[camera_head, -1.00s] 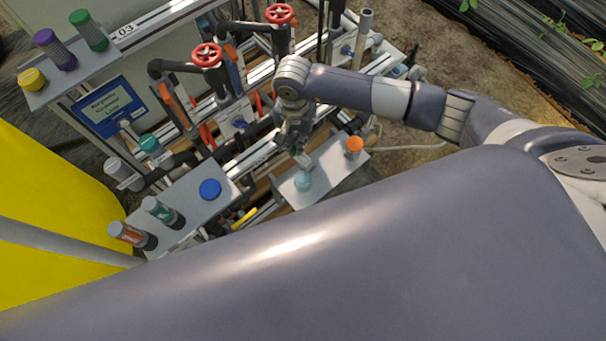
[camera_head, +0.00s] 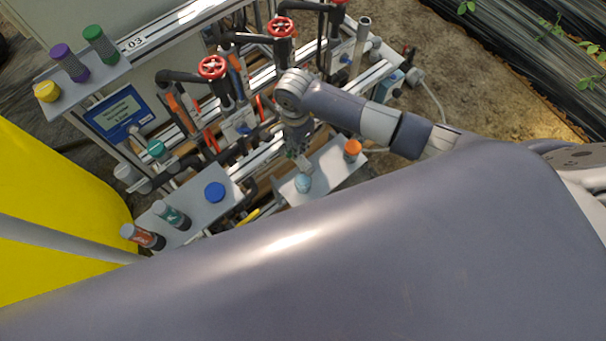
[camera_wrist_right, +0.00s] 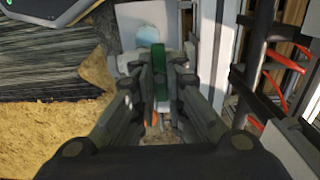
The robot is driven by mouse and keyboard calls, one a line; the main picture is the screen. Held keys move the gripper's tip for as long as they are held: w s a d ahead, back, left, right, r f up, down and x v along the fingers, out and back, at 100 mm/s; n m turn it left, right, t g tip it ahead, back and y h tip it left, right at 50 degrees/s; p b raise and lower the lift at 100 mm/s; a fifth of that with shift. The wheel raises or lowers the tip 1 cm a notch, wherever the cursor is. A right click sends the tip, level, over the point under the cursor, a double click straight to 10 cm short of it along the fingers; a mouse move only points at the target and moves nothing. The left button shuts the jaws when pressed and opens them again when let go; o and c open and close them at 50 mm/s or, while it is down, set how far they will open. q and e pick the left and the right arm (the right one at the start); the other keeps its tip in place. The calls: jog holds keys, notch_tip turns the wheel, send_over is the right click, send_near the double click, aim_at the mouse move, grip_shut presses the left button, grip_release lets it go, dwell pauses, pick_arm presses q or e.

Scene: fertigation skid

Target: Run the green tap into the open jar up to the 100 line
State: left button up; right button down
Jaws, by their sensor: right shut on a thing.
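My right gripper (camera_head: 301,158) reaches down at the front of the skid, just above and behind the jar. In the wrist view its fingers (camera_wrist_right: 160,95) are closed on a green tap handle (camera_wrist_right: 161,62). The jar (camera_head: 303,183) shows as a pale blue round top on a small grey shelf (camera_head: 325,178). A pale bluish round shape beyond the fingers (camera_wrist_right: 148,36) in the wrist view looks like the same jar. Its level and the 100 line cannot be made out, nor any stream from the tap. My left gripper is out of view.
An orange-capped container (camera_head: 352,149) stands right of the jar on the same shelf. A blue lid (camera_head: 214,192) lies on the left shelf (camera_head: 195,208). Red handwheels (camera_head: 213,67) and pipes rise behind. My own large grey link covers the foreground.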

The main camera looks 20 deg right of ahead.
jog(key=shift+w, duration=0.1)
jog(key=shift+w+d+f+n+b, duration=0.1)
jog(key=shift+f+n+b, duration=0.05)
jog(key=shift+n+b, duration=0.9)
jog(key=shift+n, duration=0.55)
jog(key=shift+r+n, duration=0.25)
jog(key=shift+n, duration=0.05)
jog(key=shift+f+n+b, duration=0.2)
jog(key=shift+n+b, duration=0.6)
jog(key=shift+b, duration=0.15)
jog(key=shift+r+n, duration=0.15)
jog(key=shift+n, duration=0.25)
